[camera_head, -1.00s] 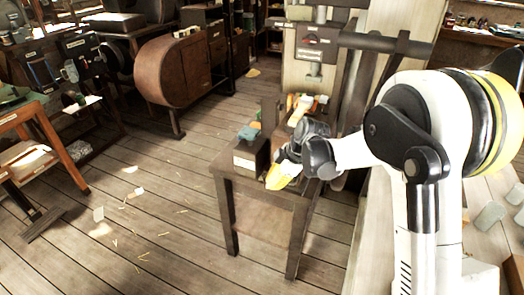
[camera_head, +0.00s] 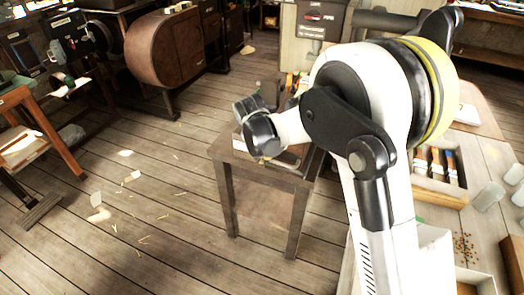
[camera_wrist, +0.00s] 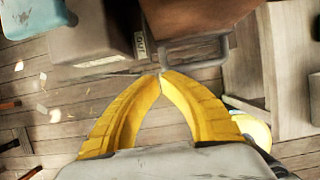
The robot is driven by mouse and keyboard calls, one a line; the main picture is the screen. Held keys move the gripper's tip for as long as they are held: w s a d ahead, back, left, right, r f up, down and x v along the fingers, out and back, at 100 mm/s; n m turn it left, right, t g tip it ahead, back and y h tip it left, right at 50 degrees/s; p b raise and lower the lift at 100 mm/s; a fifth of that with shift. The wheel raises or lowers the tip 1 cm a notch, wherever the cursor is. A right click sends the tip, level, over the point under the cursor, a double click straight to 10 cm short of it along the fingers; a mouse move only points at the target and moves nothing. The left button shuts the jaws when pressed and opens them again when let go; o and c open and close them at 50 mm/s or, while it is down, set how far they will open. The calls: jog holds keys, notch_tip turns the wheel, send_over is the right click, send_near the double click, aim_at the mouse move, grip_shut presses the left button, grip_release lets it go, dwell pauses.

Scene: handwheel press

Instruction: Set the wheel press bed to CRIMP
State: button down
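In the wrist view, my gripper (camera_wrist: 160,76) has its two yellow fingers meeting at the tips, with nothing seen between them. The tips are at the lower left of a grey rectangular loop (camera_wrist: 196,45); I cannot tell if they touch it. In the head view, my fingers are hidden behind my wrist, over a small wooden table (camera_head: 262,200). I cannot make out a handwheel, the press bed or a CRIMP mark.
A rounded brown cabinet (camera_head: 165,50) stands at the back left. An orange-brown wooden stand (camera_head: 50,130) is at the left. A bench with an open tray (camera_head: 440,190) is at the right. The plank floor (camera_head: 140,215) left of the table is mostly clear, with scattered scraps.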

jog(key=shift+w+d+r+b, duration=0.1)
jog(key=shift+w+d+b, duration=0.25)
jog(key=shift+w, duration=0.6)
jog(key=shift+w+d+b, duration=0.15)
jog(key=shift+w+d, duration=0.3)
jog(key=shift+w, duration=0.45)
jog(key=w+d+p, duration=0.1)
jog(key=w+d, duration=0.2)
jog(key=w, duration=0.6)
jog(key=shift+d, duration=0.35)
